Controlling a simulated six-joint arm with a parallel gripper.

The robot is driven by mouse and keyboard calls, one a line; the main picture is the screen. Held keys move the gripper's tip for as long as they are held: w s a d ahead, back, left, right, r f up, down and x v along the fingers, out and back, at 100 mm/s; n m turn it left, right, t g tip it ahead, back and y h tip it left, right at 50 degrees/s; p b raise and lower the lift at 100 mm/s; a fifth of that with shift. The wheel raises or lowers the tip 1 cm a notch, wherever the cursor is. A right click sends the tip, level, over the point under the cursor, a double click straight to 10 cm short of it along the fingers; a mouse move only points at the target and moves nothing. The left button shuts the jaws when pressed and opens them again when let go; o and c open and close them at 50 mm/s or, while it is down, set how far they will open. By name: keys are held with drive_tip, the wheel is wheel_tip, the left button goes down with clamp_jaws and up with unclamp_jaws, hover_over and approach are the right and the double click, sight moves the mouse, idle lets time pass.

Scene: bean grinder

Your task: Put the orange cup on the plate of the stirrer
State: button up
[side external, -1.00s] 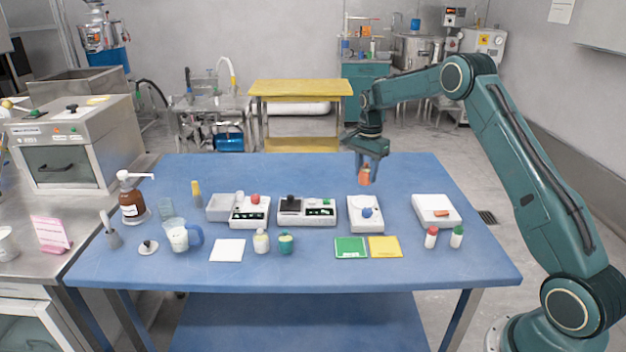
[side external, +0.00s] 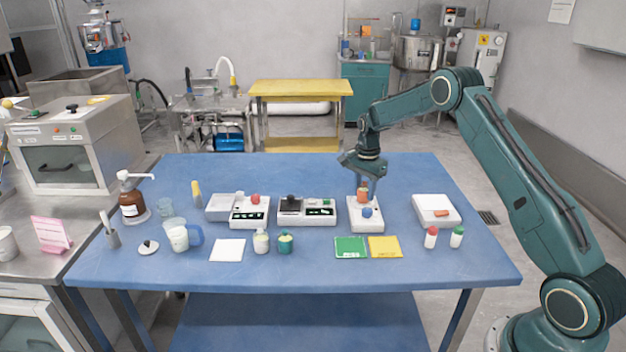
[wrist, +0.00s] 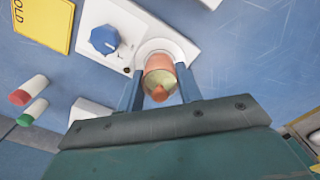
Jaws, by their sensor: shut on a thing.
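The orange cup (side external: 363,195) is between the fingers of my gripper (side external: 366,186), which is shut on it. In the wrist view the orange cup (wrist: 159,76) sits between the two fingertips of my gripper (wrist: 160,92), with its open top facing the camera. The stirrer (side external: 366,222) is a white box with a blue knob, and the cup is over its far end. In the wrist view the stirrer's round plate (wrist: 178,47) shows partly behind the cup. I cannot tell whether the cup touches the plate.
A green card (side external: 350,247) and a yellow card (side external: 384,247) lie in front of the stirrer. A white device (side external: 436,207) stands to its right, with a red-capped bottle (side external: 431,238) and a green-capped bottle (side external: 457,237) before it. Another white device (side external: 306,218) stands to its left.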

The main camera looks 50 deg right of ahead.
drive_tip(key=shift+f, duration=0.15)
drive_tip(key=o, duration=1)
wheel_tip(320, 180, up, 12)
drive_tip(key=shift+r, duration=0.2)
idle(0.6)
